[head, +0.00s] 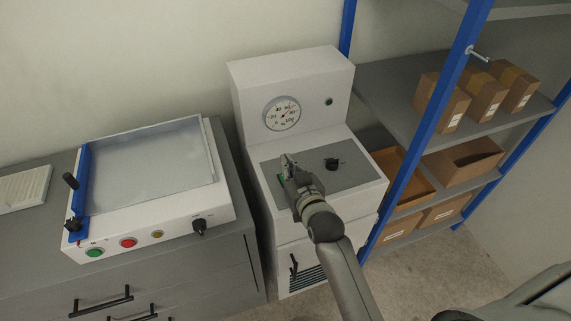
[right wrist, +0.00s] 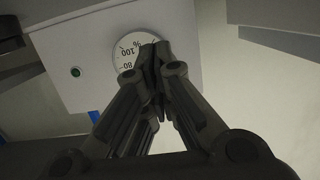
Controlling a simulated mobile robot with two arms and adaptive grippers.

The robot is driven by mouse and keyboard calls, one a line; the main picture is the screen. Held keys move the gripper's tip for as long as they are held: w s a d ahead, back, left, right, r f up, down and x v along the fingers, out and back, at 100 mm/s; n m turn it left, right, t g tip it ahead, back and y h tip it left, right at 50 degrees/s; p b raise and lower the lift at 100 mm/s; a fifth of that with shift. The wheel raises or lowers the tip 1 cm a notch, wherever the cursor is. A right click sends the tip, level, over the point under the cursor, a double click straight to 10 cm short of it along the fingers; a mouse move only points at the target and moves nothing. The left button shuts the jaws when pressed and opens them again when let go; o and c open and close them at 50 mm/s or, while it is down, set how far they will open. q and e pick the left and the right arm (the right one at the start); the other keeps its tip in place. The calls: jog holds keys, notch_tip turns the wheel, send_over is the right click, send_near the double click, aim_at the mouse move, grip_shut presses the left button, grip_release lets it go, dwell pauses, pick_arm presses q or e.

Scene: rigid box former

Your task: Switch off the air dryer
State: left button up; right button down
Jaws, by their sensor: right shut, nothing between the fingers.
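The air dryer appears to be the white cabinet (head: 289,70) with a round percent gauge (head: 283,114) on its upright back panel. Its grey top panel (head: 349,180) carries a black knob (head: 333,163) on the right. Something green, perhaps a switch (head: 281,178), shows at the left of that panel, mostly hidden by my gripper. My right gripper (head: 288,162) is shut and empty, over the left part of the grey panel. In the right wrist view its closed fingers (right wrist: 155,55) overlap the gauge (right wrist: 128,45). I cannot tell whether it touches the switch. My left gripper is not in view.
Left of the cabinet, a white machine (head: 155,210) with a blue bar, buttons and a knob stands on a grey drawer unit (head: 180,285). At right, a blue-framed shelf (head: 425,120) holds several cardboard boxes (head: 485,97). A small green light (head: 329,101) sits right of the gauge.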

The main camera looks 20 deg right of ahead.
jog(key=s+r, duration=0.2)
jog(key=s, duration=0.5)
jog(key=shift+s+d+r, duration=0.15)
jog(key=shift+r, duration=0.2)
jog(key=s+d+f+n+g, duration=0.1)
jog(key=s+f+g, duration=0.5)
jog(key=s, duration=0.6)
jog(key=s+d+f+n+g, duration=0.15)
jog(key=s+f+g, duration=0.4)
jog(key=s, duration=0.65)
notch_tip(320, 180, down, 26)
jog(key=g, duration=0.2)
jog(key=s+d+f+g, duration=0.1)
jog(key=s+d+f, duration=0.1)
jog(key=s+f, duration=1.4)
jog(key=shift+s+d+h, duration=0.3)
jog(key=shift+s+d, duration=0.1)
jog(key=shift+s, duration=0.45)
